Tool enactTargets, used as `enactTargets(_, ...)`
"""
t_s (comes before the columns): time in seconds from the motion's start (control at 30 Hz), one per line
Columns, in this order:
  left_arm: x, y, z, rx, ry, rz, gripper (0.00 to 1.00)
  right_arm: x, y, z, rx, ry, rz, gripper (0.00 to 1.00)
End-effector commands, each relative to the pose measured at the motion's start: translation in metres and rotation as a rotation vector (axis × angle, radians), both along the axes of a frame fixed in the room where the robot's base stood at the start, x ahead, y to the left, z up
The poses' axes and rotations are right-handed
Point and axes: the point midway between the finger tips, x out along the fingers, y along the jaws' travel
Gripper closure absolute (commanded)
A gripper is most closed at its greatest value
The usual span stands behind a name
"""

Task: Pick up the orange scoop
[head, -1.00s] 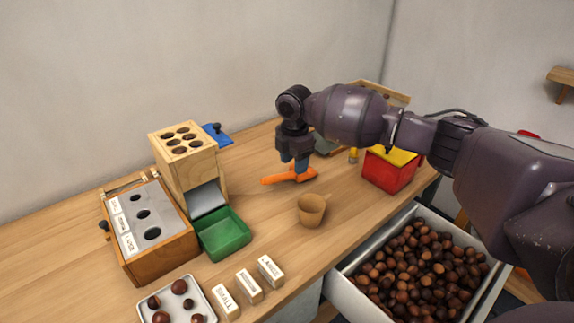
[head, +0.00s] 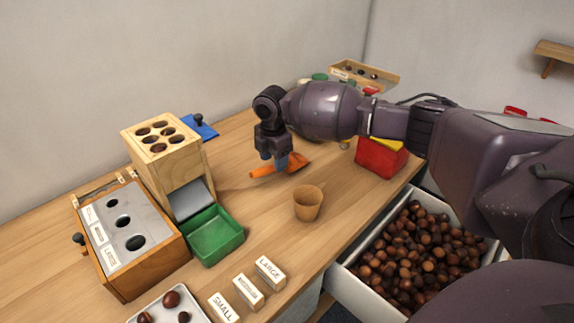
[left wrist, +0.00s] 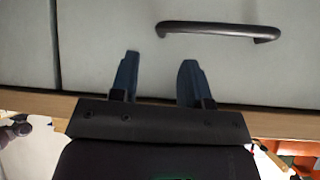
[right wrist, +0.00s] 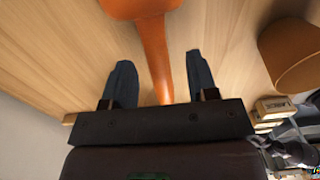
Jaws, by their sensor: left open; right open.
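The orange scoop (head: 293,165) lies on the wooden table, partly hidden behind my right gripper in the head view. My right gripper (head: 273,162) points down over the scoop's handle. In the right wrist view the scoop's handle (right wrist: 155,55) runs between the two open fingers of my right gripper (right wrist: 158,82), with a gap on each side. The scoop's wider part is cut off at the top of that view. My left gripper (left wrist: 160,75) is open and empty in front of a pale drawer front, and it is out of the head view.
A tan cup (head: 308,204) stands on the table close to the scoop. A green tray (head: 216,236) and a wooden block with holes (head: 165,147) stand to the left. A red box (head: 381,158) is to the right. An open drawer of chestnuts (head: 350,283) sits at the front right.

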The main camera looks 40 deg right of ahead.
Motion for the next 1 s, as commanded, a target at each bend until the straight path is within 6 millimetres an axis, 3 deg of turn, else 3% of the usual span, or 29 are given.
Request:
enactTargets(0.3,-0.001,-0.001,-0.011,0.007,0.015,-0.012,0.57,0.002,-0.001,-0.046,-0.001,0.008,0.000,0.47)
enactTargets(0.57,0.002,-0.001,-0.007,0.008,0.001,-0.015,0.57,0.003,-0.001,-0.045,0.000,0.001,0.000,0.47)
enactTargets(0.9,0.000,-0.001,-0.009,0.009,0.007,-0.015,0.57,0.003,-0.001,-0.045,0.000,0.001,0.000,0.97)
enactTargets(1.0,-0.001,-0.001,-0.009,0.009,0.009,-0.014,0.57,0.003,-0.001,-0.045,0.000,0.001,0.000,1.00)
